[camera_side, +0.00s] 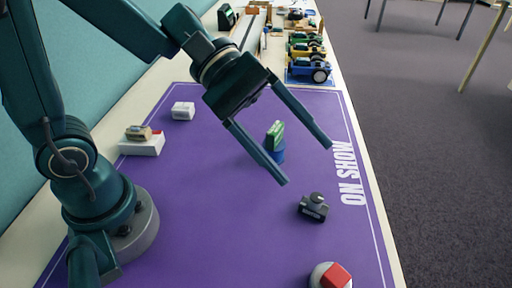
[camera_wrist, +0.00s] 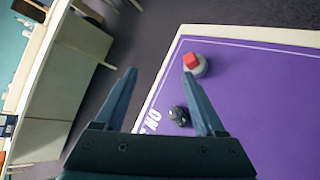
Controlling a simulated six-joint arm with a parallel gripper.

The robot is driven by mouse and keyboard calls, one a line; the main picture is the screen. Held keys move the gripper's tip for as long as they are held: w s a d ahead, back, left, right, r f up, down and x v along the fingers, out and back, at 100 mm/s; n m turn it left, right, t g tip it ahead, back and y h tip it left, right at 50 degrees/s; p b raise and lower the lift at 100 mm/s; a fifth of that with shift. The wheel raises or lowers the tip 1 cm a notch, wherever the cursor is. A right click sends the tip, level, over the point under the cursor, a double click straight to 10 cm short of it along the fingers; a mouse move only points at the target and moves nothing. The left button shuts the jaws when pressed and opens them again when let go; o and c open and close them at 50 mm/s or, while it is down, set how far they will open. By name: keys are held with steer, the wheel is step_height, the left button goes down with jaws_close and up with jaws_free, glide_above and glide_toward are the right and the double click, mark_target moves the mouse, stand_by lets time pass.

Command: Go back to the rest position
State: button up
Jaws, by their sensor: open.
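My gripper (camera_side: 308,163) is open and empty, held above the purple mat (camera_side: 205,200), its two long fingers spread wide. It also shows in the wrist view (camera_wrist: 160,72), with nothing between its fingertips. In the side view a green block (camera_side: 275,134) stands on a blue round base (camera_side: 277,154), seen between the fingers. A small dark grey device (camera_side: 314,206) lies on the mat below the fingertips; it also shows in the wrist view (camera_wrist: 179,115).
A red block (camera_side: 336,277) sits on a pale round base at the near edge. A white box (camera_side: 142,146) bearing a tan item and a smaller white box (camera_side: 183,111) stand at left. Toy vehicles (camera_side: 307,66) line the back. The mat's middle is clear.

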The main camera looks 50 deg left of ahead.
steer(key=s+a+f+m+t+y, duration=0.1)
steer(key=s+a+m+y, duration=0.2)
steer(key=a+m+y, duration=0.2)
steer(key=s+a+m+t+y, duration=0.2)
steer(key=s+a+m+y, duration=0.2)
steer(key=a, duration=0.4)
steer(key=shift+a+f+m+y, duration=0.4)
steer(key=shift+m+y, duration=0.3)
steer(key=shift+y, duration=0.4)
steer(key=shift+s, duration=0.1)
